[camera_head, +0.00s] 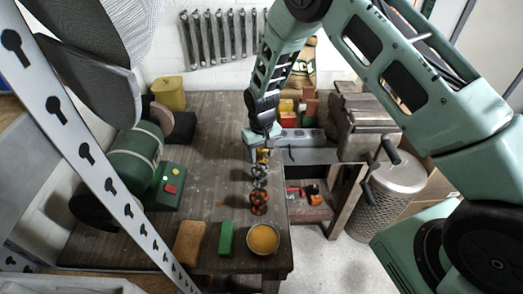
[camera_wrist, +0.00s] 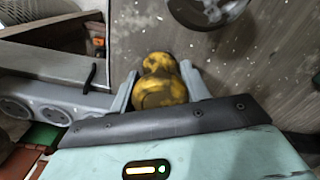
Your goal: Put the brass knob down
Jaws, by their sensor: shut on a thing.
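The brass knob (camera_wrist: 160,90), yellow with dark mottling, sits between the two fingers of my gripper (camera_wrist: 161,78) in the wrist view. My gripper is shut on it. In the head view, my gripper (camera_head: 263,146) points down over the workbench (camera_head: 215,180), near its right edge, with the brass knob (camera_head: 263,156) just below it. I cannot tell whether the knob touches the bench top. A grey metal knob (camera_head: 259,172) is close in front of it; part of a grey round thing also shows at the top of the wrist view (camera_wrist: 208,8).
A reddish-brown knob (camera_head: 259,203) ends the row in front. A brown block (camera_head: 189,242), green block (camera_head: 226,238) and orange-filled bowl (camera_head: 263,238) line the front edge. A green grinder (camera_head: 136,158) stands left and a vise (camera_head: 360,120) right. The bench between grinder and knobs is clear.

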